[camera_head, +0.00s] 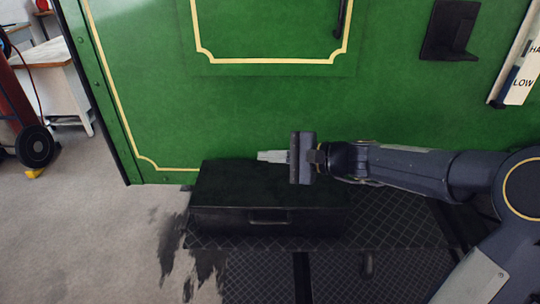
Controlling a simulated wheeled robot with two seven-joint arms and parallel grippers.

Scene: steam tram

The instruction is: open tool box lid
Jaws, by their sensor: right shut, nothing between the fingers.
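The tool box (225,215) is a long black box against the base of the green tram panel, on a dark ribbed step. Its lid (235,183) looks closed, and a handle (268,216) shows on its front face. My right gripper (262,156) is shut and empty. It points left over the back edge of the lid, close to the green panel; whether it touches the lid I cannot tell. My right arm hides part of the box's right end. My left gripper is not in view.
The green panel (150,110) rises directly behind the box. A black bracket (450,30) and a lettered plate (520,75) are at the upper right. A white bench (60,90) and a dark wheel (36,146) stand at the left. The grey floor (95,240) front left is clear.

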